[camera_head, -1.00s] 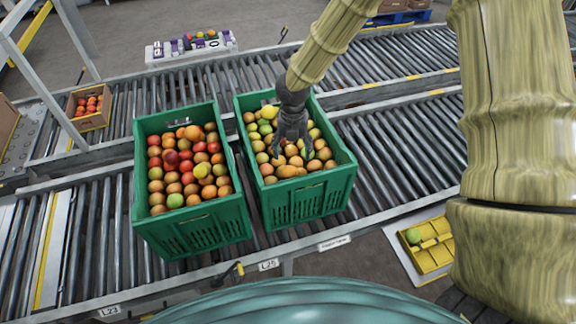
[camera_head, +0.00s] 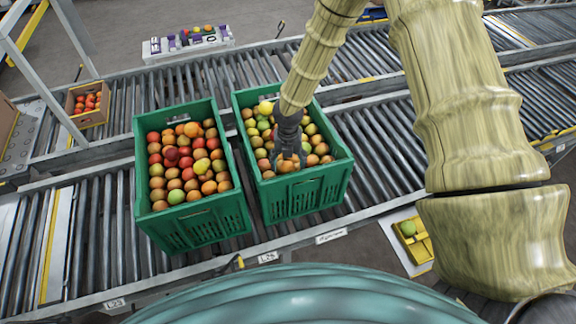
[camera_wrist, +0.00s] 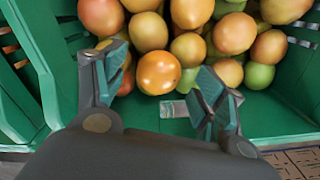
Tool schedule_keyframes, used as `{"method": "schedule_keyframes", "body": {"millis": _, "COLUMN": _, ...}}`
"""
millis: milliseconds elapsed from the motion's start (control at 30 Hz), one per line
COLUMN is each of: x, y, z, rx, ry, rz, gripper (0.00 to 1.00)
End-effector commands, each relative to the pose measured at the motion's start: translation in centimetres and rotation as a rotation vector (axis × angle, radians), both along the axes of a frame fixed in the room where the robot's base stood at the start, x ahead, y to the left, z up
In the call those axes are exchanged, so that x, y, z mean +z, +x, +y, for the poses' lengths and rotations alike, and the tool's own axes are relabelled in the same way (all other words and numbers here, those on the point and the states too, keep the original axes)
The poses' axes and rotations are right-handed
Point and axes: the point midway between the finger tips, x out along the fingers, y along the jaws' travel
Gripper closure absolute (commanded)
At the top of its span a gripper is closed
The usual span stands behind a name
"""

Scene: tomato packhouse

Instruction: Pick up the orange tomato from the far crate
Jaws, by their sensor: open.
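The right green crate (camera_head: 312,192) is filled with orange, yellow and greenish tomatoes, and my gripper (camera_head: 287,160) reaches down into it near its front wall. In the wrist view, an orange tomato (camera_wrist: 158,74) with a shiny highlight lies between the spread fingers of my gripper (camera_wrist: 160,62), close to the crate's wall (camera_wrist: 280,116). The fingers are open, one on each side of it, and hold nothing. I cannot tell whether they touch it. In the head view, my fingers hide part of the tomatoes below them.
The left green crate (camera_head: 196,229) holds red, orange and yellow tomatoes. Both crates stand on a roller conveyor (camera_head: 387,150). A small brown box of red tomatoes (camera_head: 88,119) sits at the left. A yellow tray with a green tomato (camera_head: 421,247) is at the lower right.

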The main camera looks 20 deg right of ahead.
Motion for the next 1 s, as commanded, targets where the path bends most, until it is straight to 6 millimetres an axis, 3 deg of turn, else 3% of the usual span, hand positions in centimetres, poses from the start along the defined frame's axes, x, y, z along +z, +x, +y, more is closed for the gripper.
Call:
{"method": "schedule_keyframes", "body": {"millis": 200, "x": -1.2, "y": 0.0, "z": 0.0, "rx": 0.000, "ry": 0.001, "rz": 0.000, "gripper": 0.30}}
{"method": "schedule_keyframes", "body": {"millis": 467, "x": -1.4, "y": 0.0, "z": 0.0, "rx": 0.000, "ry": 0.001, "rz": 0.000, "gripper": 0.30}}
{"method": "schedule_keyframes", "body": {"millis": 667, "x": -1.4, "y": 0.0, "z": 0.0, "rx": 0.000, "ry": 0.001, "rz": 0.000, "gripper": 0.66}}
{"method": "schedule_keyframes", "body": {"millis": 1000, "x": -1.3, "y": 0.0, "z": 0.0, "rx": 0.000, "ry": 0.001, "rz": 0.000, "gripper": 0.67}}
